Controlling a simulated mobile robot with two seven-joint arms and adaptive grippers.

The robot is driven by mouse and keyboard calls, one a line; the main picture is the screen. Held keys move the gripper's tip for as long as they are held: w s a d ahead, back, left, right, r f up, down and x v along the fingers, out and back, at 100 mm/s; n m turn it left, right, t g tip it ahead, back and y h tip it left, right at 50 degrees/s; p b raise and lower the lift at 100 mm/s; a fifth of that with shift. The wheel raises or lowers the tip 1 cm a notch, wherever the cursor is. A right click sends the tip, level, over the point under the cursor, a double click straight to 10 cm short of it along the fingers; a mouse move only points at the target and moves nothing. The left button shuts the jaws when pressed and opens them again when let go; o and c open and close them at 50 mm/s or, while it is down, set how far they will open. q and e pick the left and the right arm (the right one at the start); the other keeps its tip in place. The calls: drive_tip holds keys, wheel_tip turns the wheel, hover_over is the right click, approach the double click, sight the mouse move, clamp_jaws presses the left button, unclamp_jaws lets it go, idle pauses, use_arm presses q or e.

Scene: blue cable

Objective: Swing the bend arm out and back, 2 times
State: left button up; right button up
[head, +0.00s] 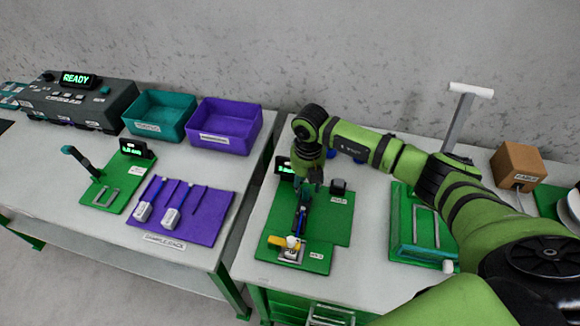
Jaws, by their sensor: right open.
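My right gripper (308,184) points down over the back part of a green fixture plate (323,232) on the right-hand table. Its jaws are open, and I cannot tell whether they touch anything. Below them a narrow dark bar (301,212) with a bit of blue runs toward the front of the plate. A yellow and white knob (291,242) sits at the front end, over a metal piece. Which of these parts is the bend arm is too small to tell. The gripper and my right arm hide the back of the fixture. My left gripper is not in view.
A display (285,167) and a small black block (338,186) stand near the gripper. A green frame fixture (420,222) and a brown box (518,165) stand right. The left table holds a purple rack (205,212), teal bin (160,112), purple bin (224,124) and a lever fixture (112,188).

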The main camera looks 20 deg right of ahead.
drive_tip(key=shift+r+p, duration=1.8)
drive_tip(key=shift+r, duration=0.85)
drive_tip(key=shift+f, duration=0.1)
